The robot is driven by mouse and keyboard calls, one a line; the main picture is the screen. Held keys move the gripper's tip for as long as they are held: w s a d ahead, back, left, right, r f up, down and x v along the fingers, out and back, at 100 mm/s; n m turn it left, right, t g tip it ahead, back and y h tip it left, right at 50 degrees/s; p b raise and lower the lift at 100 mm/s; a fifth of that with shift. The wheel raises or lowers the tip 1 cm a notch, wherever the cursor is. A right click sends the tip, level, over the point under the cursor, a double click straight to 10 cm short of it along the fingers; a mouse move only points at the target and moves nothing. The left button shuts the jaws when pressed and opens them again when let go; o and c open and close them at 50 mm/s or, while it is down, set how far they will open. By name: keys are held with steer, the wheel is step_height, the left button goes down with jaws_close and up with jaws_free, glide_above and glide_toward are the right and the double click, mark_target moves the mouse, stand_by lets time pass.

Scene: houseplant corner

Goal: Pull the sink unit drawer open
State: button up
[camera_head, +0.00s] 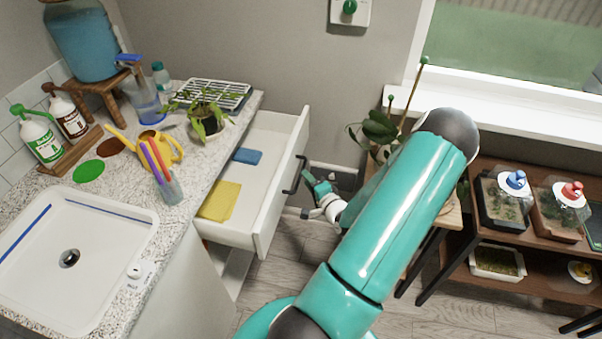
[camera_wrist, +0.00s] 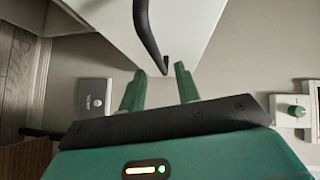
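The sink unit drawer (camera_head: 265,205) stands pulled out from under the counter, its white inside showing. A yellow cloth (camera_head: 219,201) and a blue sponge-like item (camera_head: 247,156) lie in it. Its dark bar handle (camera_head: 294,176) is on the front panel and also shows in the wrist view (camera_wrist: 145,32). My gripper (camera_head: 308,184) is just outside the drawer front, close to the handle. In the wrist view my gripper's fingers (camera_wrist: 159,75) are spread apart, with the handle's end just beyond the gap between their tips. I see no grip on the handle.
The counter (camera_head: 205,178) with a sink (camera_head: 75,255), bottles and a potted plant (camera_head: 208,118) is at left. A wooden plant stand (camera_head: 445,218) and a shelf with trays (camera_head: 500,262) stand at right. Some floor shows between (camera_head: 300,255).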

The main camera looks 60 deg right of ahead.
steer(key=x, duration=0.5)
steer(key=shift+w+d, duration=0.1)
steer(key=shift+w, duration=0.05)
steer(key=shift+c, duration=0.2)
jaws_close()
